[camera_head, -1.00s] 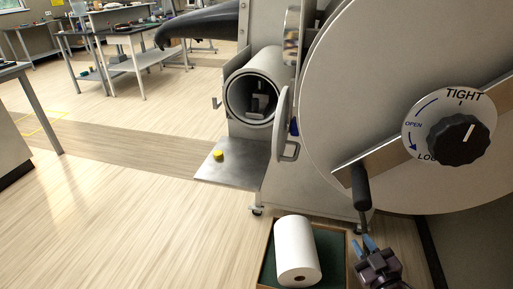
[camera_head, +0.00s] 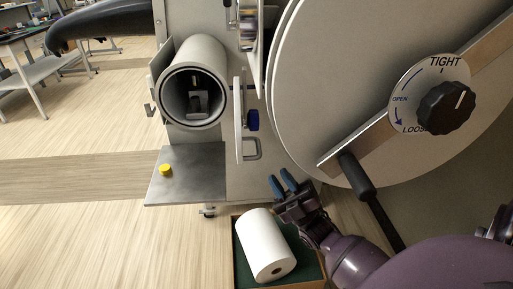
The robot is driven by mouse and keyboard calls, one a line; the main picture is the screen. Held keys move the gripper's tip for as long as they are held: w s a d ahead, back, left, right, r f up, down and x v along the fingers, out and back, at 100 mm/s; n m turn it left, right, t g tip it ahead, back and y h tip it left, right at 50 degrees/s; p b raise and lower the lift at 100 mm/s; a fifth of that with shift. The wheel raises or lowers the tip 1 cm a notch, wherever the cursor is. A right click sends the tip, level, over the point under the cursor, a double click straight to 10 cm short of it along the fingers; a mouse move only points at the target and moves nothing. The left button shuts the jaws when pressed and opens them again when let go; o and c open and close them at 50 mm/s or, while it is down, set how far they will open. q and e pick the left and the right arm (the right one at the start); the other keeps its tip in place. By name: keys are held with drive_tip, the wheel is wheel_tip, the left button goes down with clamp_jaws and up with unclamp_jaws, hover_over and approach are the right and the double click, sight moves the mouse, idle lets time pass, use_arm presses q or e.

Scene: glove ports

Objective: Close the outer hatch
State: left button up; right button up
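A short metal tube (camera_head: 205,60) opens toward me on the cabinet front, with a dark and grey object (camera_head: 197,100) inside. A large pale disc door (camera_head: 340,80) carries a TIGHT/LOOSE dial (camera_head: 446,108) and a bar with a black handle (camera_head: 356,175). My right gripper (camera_head: 282,182) has its blue fingers apart and empty, below the loop handle. My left gripper is not in view.
A metal shelf (camera_head: 200,185) with a yellow knob (camera_head: 166,170) juts out below the tube. A white roll (camera_head: 262,245) lies in a green-lined box (camera_head: 240,270) on the floor, close to my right arm.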

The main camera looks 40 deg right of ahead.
sight(259, 147)
drive_tip(key=p+x, duration=0.1)
drive_tip(key=x, duration=0.8)
drive_tip(key=shift+c, duration=0.4)
clamp_jaws()
